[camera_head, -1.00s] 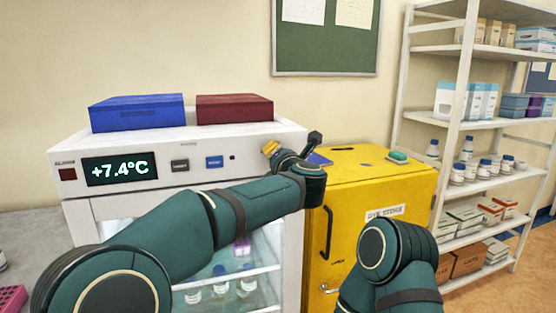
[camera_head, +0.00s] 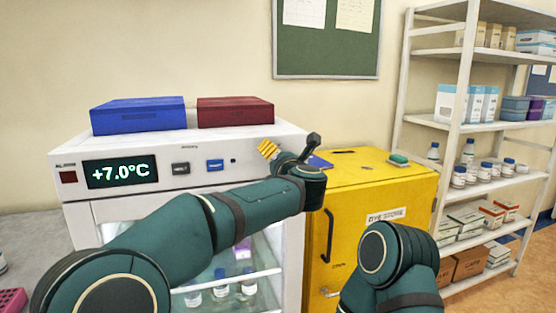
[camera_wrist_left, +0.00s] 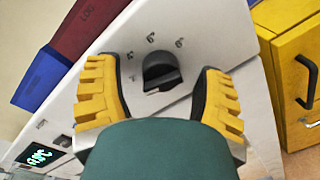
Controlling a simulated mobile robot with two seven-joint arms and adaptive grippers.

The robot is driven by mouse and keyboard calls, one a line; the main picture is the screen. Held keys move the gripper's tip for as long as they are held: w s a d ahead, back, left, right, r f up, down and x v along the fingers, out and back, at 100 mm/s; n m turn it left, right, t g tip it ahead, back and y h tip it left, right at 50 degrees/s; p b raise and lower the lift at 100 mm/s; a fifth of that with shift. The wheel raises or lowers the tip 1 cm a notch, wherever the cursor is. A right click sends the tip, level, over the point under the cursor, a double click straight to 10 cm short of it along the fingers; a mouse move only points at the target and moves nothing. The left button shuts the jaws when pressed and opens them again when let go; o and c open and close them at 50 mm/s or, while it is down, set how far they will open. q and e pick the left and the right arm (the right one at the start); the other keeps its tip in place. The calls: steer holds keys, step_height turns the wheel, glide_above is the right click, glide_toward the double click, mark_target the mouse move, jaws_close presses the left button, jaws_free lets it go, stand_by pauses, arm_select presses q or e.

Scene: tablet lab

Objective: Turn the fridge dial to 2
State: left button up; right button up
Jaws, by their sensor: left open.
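The fridge (camera_head: 70,155) is white with a dark display (camera_head: 120,171) reading +7.0°C. Its dial (camera_wrist_left: 160,70) is a black knob on the front panel in the left wrist view; in the head view my left gripper hides it. Small number marks are printed around the dial, too blurred to read surely. My left gripper (camera_head: 270,150) is at the right end of the panel. In the left wrist view its yellow fingers (camera_wrist_left: 160,84) stand open on either side of the dial, with a gap visible on each side. My right gripper is outside the head view.
A blue box (camera_head: 138,116) and a dark red box (camera_head: 235,111) lie on the fridge. Two panel buttons (camera_head: 181,168) sit left of my gripper. A yellow cabinet (camera_head: 400,190) stands close on the right, with a white shelf unit (camera_head: 458,100) beyond.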

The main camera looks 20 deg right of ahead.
arm_select(q)
steer(key=shift+s, duration=0.1)
steer(key=s, duration=1.1)
steer(key=shift+s+a+r, duration=0.2)
steer(key=shift+s, duration=0.2)
steer(key=shift+f, duration=0.1)
